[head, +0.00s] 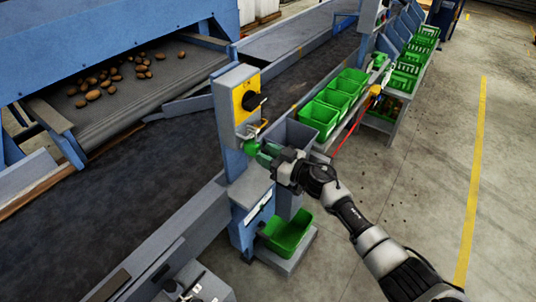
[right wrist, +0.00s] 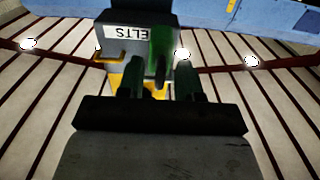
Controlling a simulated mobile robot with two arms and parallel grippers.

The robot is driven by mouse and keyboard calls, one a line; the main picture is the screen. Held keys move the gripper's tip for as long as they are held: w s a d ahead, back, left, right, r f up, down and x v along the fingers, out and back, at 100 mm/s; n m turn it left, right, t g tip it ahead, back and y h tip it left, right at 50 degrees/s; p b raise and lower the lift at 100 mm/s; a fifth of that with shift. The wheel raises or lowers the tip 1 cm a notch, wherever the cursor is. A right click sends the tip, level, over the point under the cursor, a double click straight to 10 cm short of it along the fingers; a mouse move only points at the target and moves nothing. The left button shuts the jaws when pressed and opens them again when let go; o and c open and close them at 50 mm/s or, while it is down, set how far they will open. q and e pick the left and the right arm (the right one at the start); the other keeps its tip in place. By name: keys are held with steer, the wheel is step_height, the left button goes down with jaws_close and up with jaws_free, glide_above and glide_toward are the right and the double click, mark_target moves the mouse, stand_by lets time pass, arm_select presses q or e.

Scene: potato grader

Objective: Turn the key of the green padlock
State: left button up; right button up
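The green padlock (head: 251,146) hangs below the yellow switch plate (head: 245,98) on a grey box, in the head view. In the right wrist view the green padlock (right wrist: 161,48) shows straight ahead, near the middle. My right gripper (head: 266,153) is at the padlock's right side in the head view. Its two dark green fingers (right wrist: 162,82) stand apart, one on either side of the padlock's near part. I cannot tell whether they touch it. The key is not clearly distinguishable there. My left gripper is out of view.
A black rotary knob (head: 252,100) sits above the padlock. A grey bin (head: 289,134) stands just behind my gripper, and a green crate (head: 289,234) is below. A dark conveyor belt (head: 150,185) runs along the left. The concrete floor at right is open.

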jaws_close()
